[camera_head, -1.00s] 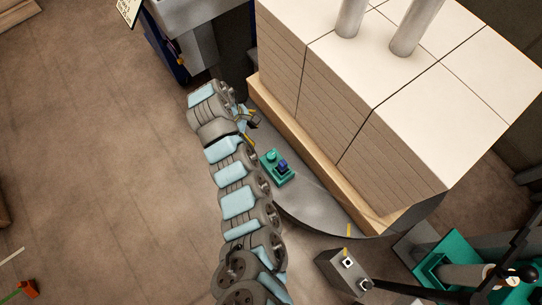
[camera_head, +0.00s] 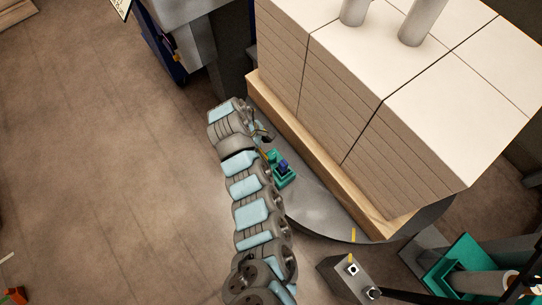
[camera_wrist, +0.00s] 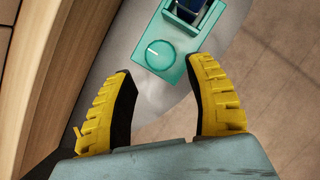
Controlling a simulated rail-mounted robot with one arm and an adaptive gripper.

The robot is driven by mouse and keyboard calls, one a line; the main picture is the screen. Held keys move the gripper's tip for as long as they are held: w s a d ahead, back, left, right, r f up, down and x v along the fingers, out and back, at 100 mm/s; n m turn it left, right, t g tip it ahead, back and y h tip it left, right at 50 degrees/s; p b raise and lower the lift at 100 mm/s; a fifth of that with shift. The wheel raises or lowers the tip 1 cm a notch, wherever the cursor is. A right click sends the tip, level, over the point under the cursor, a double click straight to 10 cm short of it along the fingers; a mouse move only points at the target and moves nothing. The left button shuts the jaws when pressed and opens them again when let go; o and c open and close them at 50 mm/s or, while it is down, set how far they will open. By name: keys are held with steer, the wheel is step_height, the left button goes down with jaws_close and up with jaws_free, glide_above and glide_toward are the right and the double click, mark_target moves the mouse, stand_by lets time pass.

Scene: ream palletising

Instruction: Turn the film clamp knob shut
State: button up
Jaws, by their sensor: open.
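The film clamp is a teal block (camera_head: 287,178) on the grey turntable plate beside the pallet, with a dark blue part on it. In the wrist view its round teal knob (camera_wrist: 160,54), with a white pointer line, lies just beyond the fingertips and between their lines. My gripper (camera_wrist: 161,65) is open, its two yellow ribbed fingers apart with nothing between them. The knob appears apart from both fingers, though the right fingertip overlaps the clamp's edge in the picture. In the head view my gripper (camera_head: 266,137) is beside the clamp's upper left end and its fingers are hard to make out.
A wooden pallet (camera_head: 318,157) loaded with stacked reams (camera_head: 400,120) stands close to the clamp on the turntable (camera_head: 316,212). A grey control box (camera_head: 345,276) and teal machinery (camera_head: 452,265) are at lower right. The floor at left is open.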

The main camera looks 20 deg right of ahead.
mark_target(271, 155)
steer(key=b+x, duration=0.1)
steer(key=x, duration=0.5)
steer(key=shift+b, duration=0.35)
steer(key=c, duration=0.9)
